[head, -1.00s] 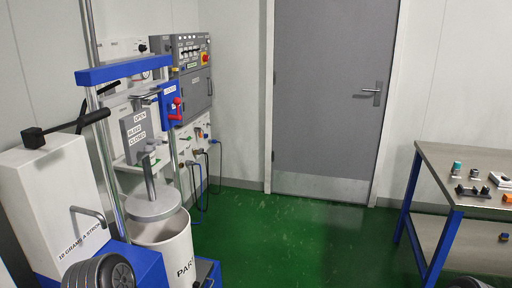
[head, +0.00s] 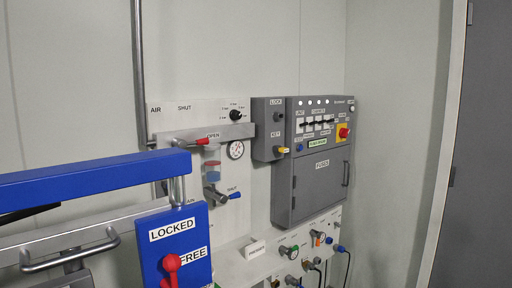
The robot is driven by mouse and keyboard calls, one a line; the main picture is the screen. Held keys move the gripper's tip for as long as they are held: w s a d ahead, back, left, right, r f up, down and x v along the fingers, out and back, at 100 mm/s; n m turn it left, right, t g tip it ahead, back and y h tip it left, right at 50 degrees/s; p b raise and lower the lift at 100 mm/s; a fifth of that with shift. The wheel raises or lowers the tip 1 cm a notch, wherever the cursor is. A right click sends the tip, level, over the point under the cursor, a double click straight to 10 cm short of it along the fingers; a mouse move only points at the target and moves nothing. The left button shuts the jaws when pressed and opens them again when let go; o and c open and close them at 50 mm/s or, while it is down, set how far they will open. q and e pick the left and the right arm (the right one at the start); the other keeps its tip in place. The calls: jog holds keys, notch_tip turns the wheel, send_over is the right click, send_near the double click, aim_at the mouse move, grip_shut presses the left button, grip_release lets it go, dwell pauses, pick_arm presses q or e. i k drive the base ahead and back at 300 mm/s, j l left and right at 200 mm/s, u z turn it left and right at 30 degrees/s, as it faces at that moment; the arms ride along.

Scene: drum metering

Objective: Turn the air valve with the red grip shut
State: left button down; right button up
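The air valve's red grip (head: 202,141) shows in the head view on the white wall panel, at the label OPEN (head: 213,135). Its lever lies roughly level, in line with the grey pipe (head: 240,131). The labels AIR (head: 155,110) and SHUT (head: 184,107) are above it on the panel. Neither of my grippers is in view.
A blue crossbar (head: 90,180) and a blue LOCKED/FREE plate (head: 173,245) with another red handle (head: 171,263) stand in front at lower left. A blue-gripped valve (head: 234,195) is below. A grey control cabinet (head: 310,180) is at right.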

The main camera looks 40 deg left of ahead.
aim_at(176, 142)
jog(key=i, duration=1.2)
jog(key=u, duration=1)
